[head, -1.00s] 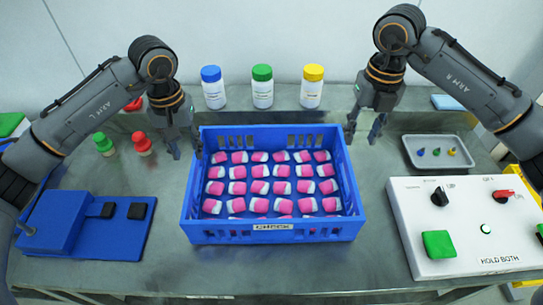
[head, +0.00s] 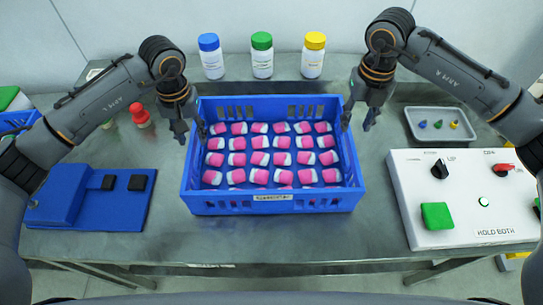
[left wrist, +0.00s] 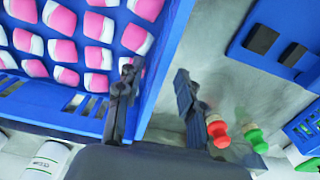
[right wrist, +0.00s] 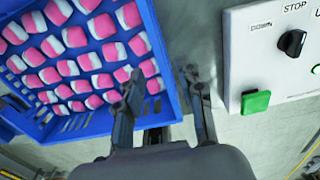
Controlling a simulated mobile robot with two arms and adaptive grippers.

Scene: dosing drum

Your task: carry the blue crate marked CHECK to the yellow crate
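The blue crate marked CHECK (head: 270,206) stands on the grey table in the middle of the head view, holding many pink-and-white pieces in rows. My left gripper (head: 193,140) is open at the crate's left wall, one finger on the inner side and one outside; its fingers also show in the left wrist view (left wrist: 155,100). My right gripper (head: 356,128) is open at the right wall, its fingers to either side of it in the right wrist view (right wrist: 162,105). Neither gripper visibly closes on the wall. I cannot make out a yellow crate.
Blue-, green- and yellow-capped bottles (head: 262,56) stand behind the crate. A white control panel (head: 405,190) and a grey tray (head: 409,116) are at right. A blue device (head: 65,205) lies at left, with a red-topped item (head: 140,116) behind it. Table in front is clear.

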